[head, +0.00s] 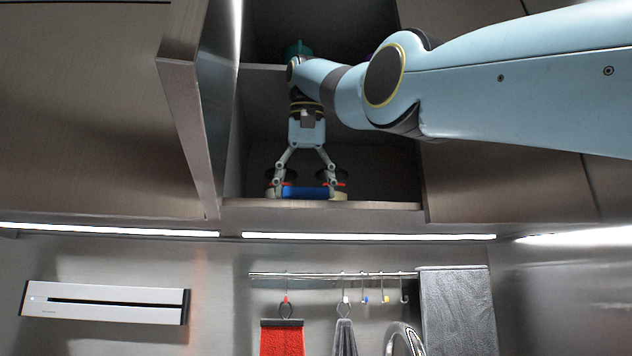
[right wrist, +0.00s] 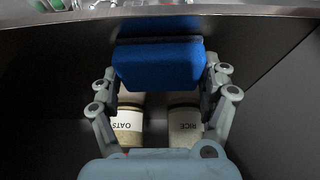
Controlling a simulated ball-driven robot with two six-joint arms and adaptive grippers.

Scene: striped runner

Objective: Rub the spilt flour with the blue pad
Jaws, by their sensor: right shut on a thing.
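The blue pad (head: 306,193) is between the fingers of my right gripper (head: 305,188), inside the open wall cabinet near the front edge of its lower shelf. In the right wrist view the blue pad (right wrist: 160,66) is held across both fingers of my right gripper (right wrist: 160,80), which is shut on it. I cannot make out the spilt flour in either view; the shelf surface is mostly hidden or dark. My left gripper is not in view.
Jars labelled OATS (right wrist: 128,124) and RICE (right wrist: 185,124) stand close by in the cabinet. The open cabinet door (head: 185,110) is at the left. A teal item (head: 298,48) is on the upper shelf. Below hang a red towel (head: 283,338) and hooks on a rail (head: 320,275).

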